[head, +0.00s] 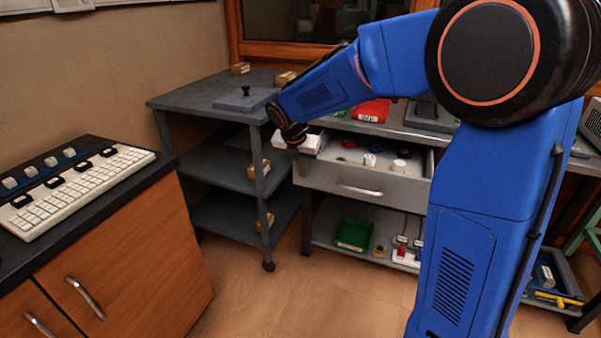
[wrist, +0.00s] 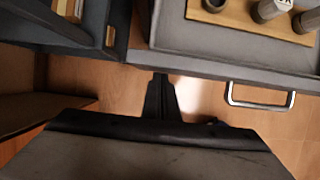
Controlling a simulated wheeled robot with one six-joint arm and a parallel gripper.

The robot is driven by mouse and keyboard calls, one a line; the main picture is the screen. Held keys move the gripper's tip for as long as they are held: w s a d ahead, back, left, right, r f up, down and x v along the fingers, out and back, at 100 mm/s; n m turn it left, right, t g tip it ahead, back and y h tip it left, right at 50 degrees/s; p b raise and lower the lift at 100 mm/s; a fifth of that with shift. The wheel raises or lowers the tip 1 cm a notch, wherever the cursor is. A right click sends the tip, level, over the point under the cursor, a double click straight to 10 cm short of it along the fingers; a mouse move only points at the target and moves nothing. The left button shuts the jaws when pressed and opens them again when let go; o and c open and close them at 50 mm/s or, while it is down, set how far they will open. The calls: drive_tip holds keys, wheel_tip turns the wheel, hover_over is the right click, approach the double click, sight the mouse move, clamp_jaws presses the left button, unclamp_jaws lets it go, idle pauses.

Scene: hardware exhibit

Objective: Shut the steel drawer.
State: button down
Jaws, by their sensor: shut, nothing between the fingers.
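The steel drawer (head: 362,185) stands pulled out of the grey workbench, with a bar handle on its front. Several small knobs and round parts lie inside it. In the wrist view the drawer (wrist: 220,42) fills the upper right, with its handle (wrist: 262,96) below its front edge. My gripper (head: 298,146) is by the drawer's left front corner in the head view, its fingertips not clear there.
A dark grey shelf cart (head: 215,95) stands close to the drawer's left side. A wooden cabinet (head: 130,255) with a keyboard panel is at the left. A red bin (head: 371,110) sits on the bench top. A green bin (head: 353,233) is on the lower shelf. Floor in front is clear.

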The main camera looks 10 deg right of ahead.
drive_tip(key=w+d, duration=0.4)
drive_tip(key=w, duration=0.2)
drive_tip(key=w+d, duration=0.4)
drive_tip(key=w, duration=0.2)
drive_tip(key=w+d, duration=0.5)
drive_tip(key=w, duration=0.1)
drive_tip(key=shift+w+d, duration=0.35)
drive_tip(key=shift+w, duration=0.15)
drive_tip(key=shift+w+d+r, duration=0.1)
drive_tip(key=shift+w+r, duration=0.1)
